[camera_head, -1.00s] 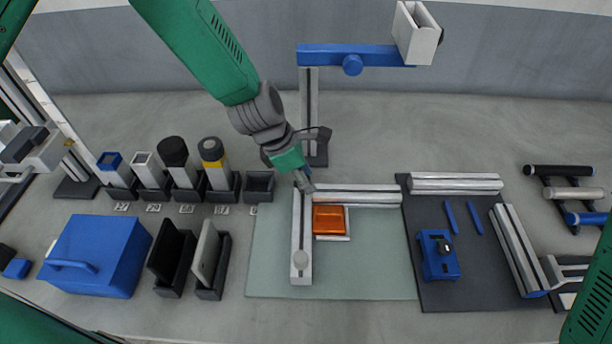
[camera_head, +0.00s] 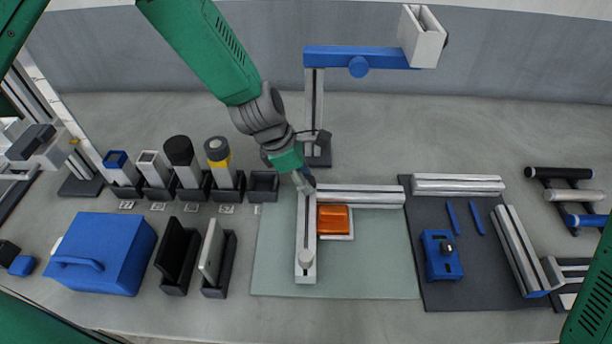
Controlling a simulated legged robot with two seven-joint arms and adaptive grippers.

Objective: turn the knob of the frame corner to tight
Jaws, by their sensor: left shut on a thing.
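The frame corner (camera_head: 309,207) is where two light slotted rails meet in an L on the green mat (camera_head: 380,285). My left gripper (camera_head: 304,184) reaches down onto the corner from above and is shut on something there. I take this to be the corner's knob, but the fingers hide it. An orange block (camera_head: 335,219) lies inside the L. My right gripper is not in view.
A stand with a blue arm (camera_head: 355,50) rises behind the corner. A dark mat (camera_head: 470,285) on the right holds loose rails, blue strips and a blue device (camera_head: 440,257). Several canisters (camera_head: 180,158) and a blue case (camera_head: 100,252) stand left. The green mat's front is clear.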

